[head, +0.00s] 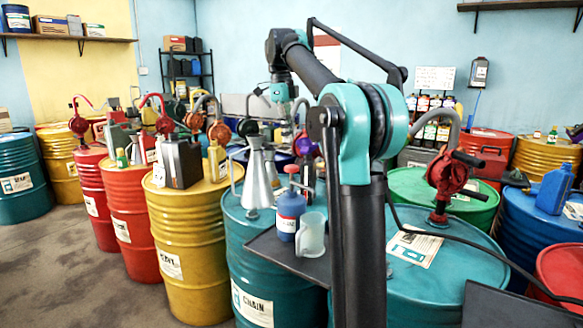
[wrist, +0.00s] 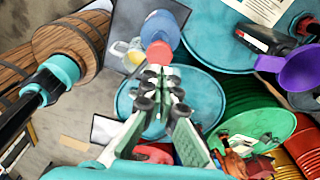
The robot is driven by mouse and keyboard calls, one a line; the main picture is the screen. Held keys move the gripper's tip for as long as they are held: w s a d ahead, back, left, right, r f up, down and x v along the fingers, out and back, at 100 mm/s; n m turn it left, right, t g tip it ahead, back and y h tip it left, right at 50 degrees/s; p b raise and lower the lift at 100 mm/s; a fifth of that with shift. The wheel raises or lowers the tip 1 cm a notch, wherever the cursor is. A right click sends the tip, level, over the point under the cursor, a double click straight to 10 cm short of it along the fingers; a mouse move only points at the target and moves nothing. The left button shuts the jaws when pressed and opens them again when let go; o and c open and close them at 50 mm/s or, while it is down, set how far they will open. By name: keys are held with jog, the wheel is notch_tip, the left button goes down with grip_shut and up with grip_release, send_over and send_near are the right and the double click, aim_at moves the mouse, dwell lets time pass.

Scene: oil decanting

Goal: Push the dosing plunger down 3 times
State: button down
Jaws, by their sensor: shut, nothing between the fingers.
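The dosing bottle (head: 290,212) is blue with a pale label and a red plunger top (head: 292,169). It stands upright on a dark tray (head: 268,243), next to a clear jug (head: 311,236). In the wrist view the blue bottle (wrist: 162,28) is at top centre, with its red plunger top (wrist: 159,54) just beyond my fingertips. The jug (wrist: 130,54) is left of it there. My gripper (wrist: 157,76) is shut and empty, pointing at the plunger top; I cannot tell whether it touches. In the head view my wrist is above the bottle, and the fingertips are unclear.
A steel funnel-shaped can (head: 258,180) stands left of the bottle on a teal drum. A red hand pump (head: 452,178) is on the right. The wrist view shows a purple jug (wrist: 293,70) at right and a wooden barrel (wrist: 70,42) at upper left.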

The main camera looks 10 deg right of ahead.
aim_at(289, 165)
jog(key=shift+s+d+f, duration=0.1)
jog(key=shift+d+f, duration=0.05)
jog(key=shift+f, duration=1.6)
jog(key=shift+s+d+f, duration=0.1)
jog(key=shift+d+f, duration=0.05)
jog(key=shift+f, duration=1.55)
jog(key=shift+f, duration=0.1)
jog(key=shift+f, duration=1.5)
jog(key=shift+w+a+r, duration=0.3)
jog(key=shift+w+a, duration=0.15)
jog(key=shift+a, duration=0.2)
jog(key=shift+w+a+r, duration=0.3)
jog(key=shift+w+a, duration=0.1)
jog(key=shift+a, duration=0.2)
jog(key=shift+r, duration=0.15)
notch_tip(289, 165, up, 12)
jog(key=a, duration=0.1)
jog(key=shift+w, duration=0.3)
